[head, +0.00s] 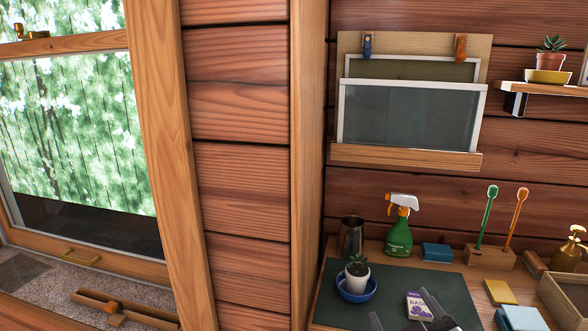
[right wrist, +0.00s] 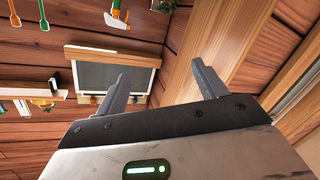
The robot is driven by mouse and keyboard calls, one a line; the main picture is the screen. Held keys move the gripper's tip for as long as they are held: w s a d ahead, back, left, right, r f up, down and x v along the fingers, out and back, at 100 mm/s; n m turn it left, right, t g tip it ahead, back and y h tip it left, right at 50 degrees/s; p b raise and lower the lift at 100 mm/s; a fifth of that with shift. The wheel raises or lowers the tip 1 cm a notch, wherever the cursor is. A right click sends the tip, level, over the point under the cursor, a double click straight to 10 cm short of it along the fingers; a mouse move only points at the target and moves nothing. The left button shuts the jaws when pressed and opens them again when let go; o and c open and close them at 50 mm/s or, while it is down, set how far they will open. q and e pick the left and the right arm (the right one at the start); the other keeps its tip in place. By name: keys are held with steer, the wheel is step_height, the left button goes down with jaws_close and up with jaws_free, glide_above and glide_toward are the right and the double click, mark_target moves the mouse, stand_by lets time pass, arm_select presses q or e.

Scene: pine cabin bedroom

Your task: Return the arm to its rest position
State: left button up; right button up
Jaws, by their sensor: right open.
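My right gripper (head: 400,304) shows only by its fingertips at the bottom edge of the head view, over the dark mat on the desk. In the right wrist view its two fingers (right wrist: 160,72) stand wide apart with nothing between them. The rest of the right arm is hidden below the head view. My left gripper is in neither view.
The dark mat (head: 395,285) holds a plant on a blue saucer (head: 356,287) and a purple-labelled packet (head: 419,306). A green spray bottle (head: 399,237), metal cup (head: 351,237) and brush holder (head: 490,257) stand behind. A window (head: 75,130) is at left.

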steer(key=s+d+f+m+g, duration=0.2)
steer(key=s+f+g, duration=0.55)
steer(key=s, duration=0.35)
steer(key=s+d+f+m+g, duration=0.1)
steer(key=s+f+m+g, duration=0.1)
steer(key=s+f+g, duration=0.6)
steer(key=w+a+f+t+y, duration=0.2)
steer(key=a+f+t, duration=0.3)
steer(key=t, duration=0.4)
steer(key=shift+w+a+f, duration=0.4)
steer(key=shift+w+f, duration=0.25)
steer(key=shift+f, duration=0.15)
